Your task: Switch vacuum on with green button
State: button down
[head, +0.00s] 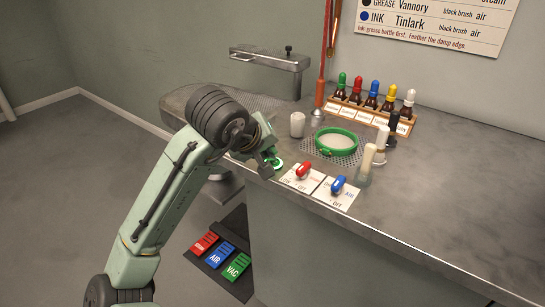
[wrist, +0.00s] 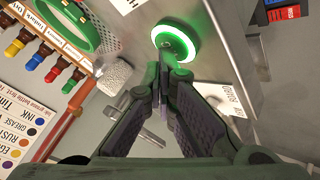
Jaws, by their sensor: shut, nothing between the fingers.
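In the head view only part of the green button (head: 279,165) shows at the counter's near edge, beside my gripper. My gripper (wrist: 162,62) is shut and empty, with its fingertips at the button's lower rim in the wrist view. I cannot tell whether they touch it. In the head view my gripper (head: 268,163) points down at the edge, and its fingertips are partly hidden.
Red (head: 303,171) and blue (head: 338,184) switches sit on white plates right of the button. Floor pedals, including a green VAC one (head: 238,267), lie below. The counter's right side is clear.

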jog(key=shift+d+r, duration=0.1)
jog(key=shift+r, duration=0.05)
notch_tip(320, 180, up, 6)
jog(key=p, duration=0.6)
jog(key=shift+r, duration=0.1)
dwell(2.0)
